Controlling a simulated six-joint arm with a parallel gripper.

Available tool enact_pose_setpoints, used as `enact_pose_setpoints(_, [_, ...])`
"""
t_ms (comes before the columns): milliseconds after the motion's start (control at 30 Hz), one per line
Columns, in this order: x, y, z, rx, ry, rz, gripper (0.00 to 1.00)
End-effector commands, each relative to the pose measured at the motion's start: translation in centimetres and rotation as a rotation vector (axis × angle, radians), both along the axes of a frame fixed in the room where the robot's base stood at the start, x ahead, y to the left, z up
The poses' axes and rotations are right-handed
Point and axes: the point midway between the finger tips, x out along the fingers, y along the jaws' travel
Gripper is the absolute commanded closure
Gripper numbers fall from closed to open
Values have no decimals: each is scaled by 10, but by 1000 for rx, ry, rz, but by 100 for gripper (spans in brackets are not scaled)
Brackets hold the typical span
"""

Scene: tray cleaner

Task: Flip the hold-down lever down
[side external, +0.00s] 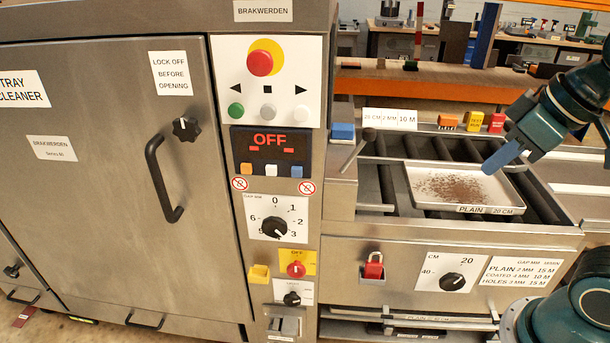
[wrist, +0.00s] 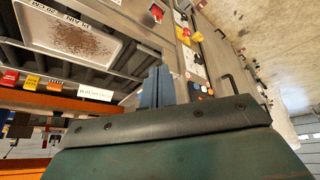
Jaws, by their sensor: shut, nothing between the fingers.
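A grey lever with a dark round knob (side external: 369,134), which looks like the hold-down lever, stands at the machine end of the infeed. It slants up to the right, knob end raised. I cannot make it out in the wrist view. My gripper (side external: 489,170) is over the right end of the white tray in the side view, well apart from the lever. Its blue fingers also show in the wrist view (wrist: 157,86), shut together with nothing between them. The tray (side external: 489,201), labelled PLAIN 20 CM, lies on the rollers with brown crumbs; it also shows in the wrist view (wrist: 112,59).
A blue block (side external: 343,131) is beside the lever. Orange, yellow and red blocks (side external: 473,121) line the back edge. The tall control panel (side external: 268,100) with its OFF display stands left of the infeed. A red padlock-like piece (side external: 374,266) is on the front face.

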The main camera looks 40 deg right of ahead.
Motion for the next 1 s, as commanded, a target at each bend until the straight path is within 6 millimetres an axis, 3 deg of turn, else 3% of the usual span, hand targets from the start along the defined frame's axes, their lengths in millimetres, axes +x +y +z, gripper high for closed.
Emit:
enact_pose_setpoints(500, [79,-5,45,-151,108,310,100])
enact_pose_setpoints(1000, [166,-9,62,-264,211,641,100])
